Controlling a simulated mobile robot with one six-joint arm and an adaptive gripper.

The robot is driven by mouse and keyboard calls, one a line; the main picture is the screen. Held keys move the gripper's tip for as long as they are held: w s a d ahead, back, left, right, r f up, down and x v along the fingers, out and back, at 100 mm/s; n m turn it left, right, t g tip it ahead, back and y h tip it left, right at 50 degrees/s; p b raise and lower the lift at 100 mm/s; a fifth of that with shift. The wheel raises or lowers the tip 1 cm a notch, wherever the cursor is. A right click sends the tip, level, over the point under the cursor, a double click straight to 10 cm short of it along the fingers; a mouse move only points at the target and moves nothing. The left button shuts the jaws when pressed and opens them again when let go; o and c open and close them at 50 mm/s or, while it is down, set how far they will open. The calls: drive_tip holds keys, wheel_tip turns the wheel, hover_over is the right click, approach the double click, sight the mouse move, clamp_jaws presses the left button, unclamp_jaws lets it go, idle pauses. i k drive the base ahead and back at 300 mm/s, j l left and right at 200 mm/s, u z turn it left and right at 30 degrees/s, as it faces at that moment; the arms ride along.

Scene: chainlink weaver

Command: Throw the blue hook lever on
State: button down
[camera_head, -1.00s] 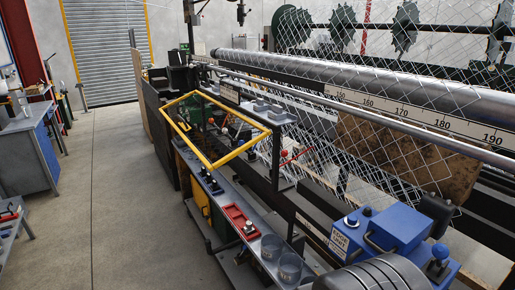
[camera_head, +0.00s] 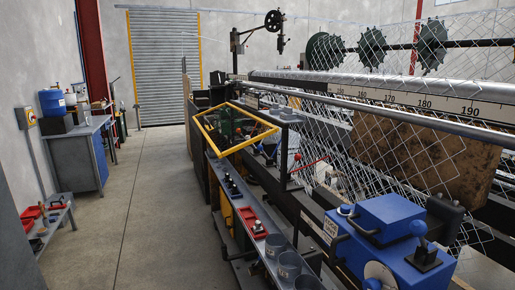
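I cannot tell from this view whether that is on or off. A second blue knob (camera_head: 373,284) sits low on the box by a pale round disc, partly cut by the bottom edge. The label on the box's left side is too small to read. My gripper is not in view.
A yellow frame (camera_head: 238,128) stands over a long bench with a red tray (camera_head: 250,219) and grey cups (camera_head: 289,264). Chain-link mesh (camera_head: 400,150) hangs behind the blue box. The concrete aisle (camera_head: 150,210) on the left is clear. A blue cabinet (camera_head: 85,160) stands along the left wall.

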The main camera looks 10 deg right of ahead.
sight(260, 147)
drive_tip(key=i+j, duration=0.35)
drive_tip(key=j, duration=0.15)
drive_tip(key=i+j+z, duration=0.1)
drive_tip(key=i+j, duration=0.6)
drive_tip(key=j, duration=0.3)
drive_tip(key=i+j, duration=0.65)
drive_tip(key=i+j+z, duration=0.15)
drive_tip(key=i+j, duration=0.45)
drive_tip(key=j, duration=0.2)
drive_tip(key=l, duration=0.35)
drive_tip(key=i, duration=0.05)
